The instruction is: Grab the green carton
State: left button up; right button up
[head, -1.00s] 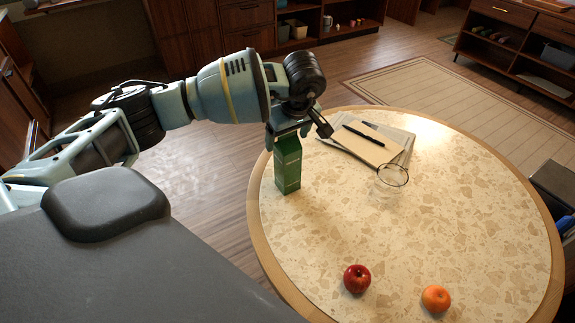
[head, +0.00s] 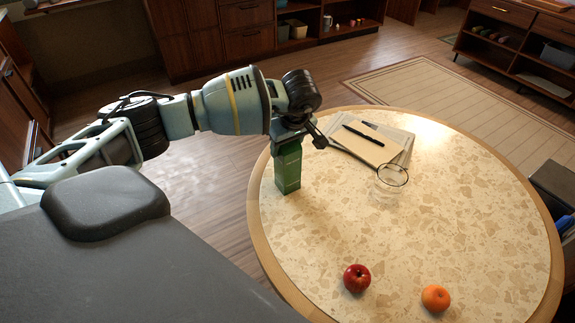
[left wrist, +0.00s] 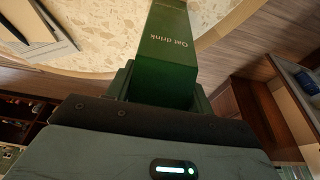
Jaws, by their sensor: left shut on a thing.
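The green carton (head: 288,172) stands upright near the left edge of the round table (head: 430,215). My left gripper (head: 288,145) comes down over it from above and is shut on its upper part. In the left wrist view the carton (left wrist: 168,45) shows the words "Oat drink" and sits between the fingers of my left gripper (left wrist: 160,85). The gripper covers the carton's top in the head view. I cannot tell whether the carton's base touches the table. My right gripper is not in view.
A clear glass (head: 391,182) stands right of the carton. A notebook (head: 370,145) with a pen (head: 363,134) lies on papers behind it. A red apple (head: 357,278) and an orange (head: 435,298) sit near the front. The table's middle is clear.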

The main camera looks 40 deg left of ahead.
pick_arm(q)
grip_shut()
jog(key=shift+r, duration=0.1)
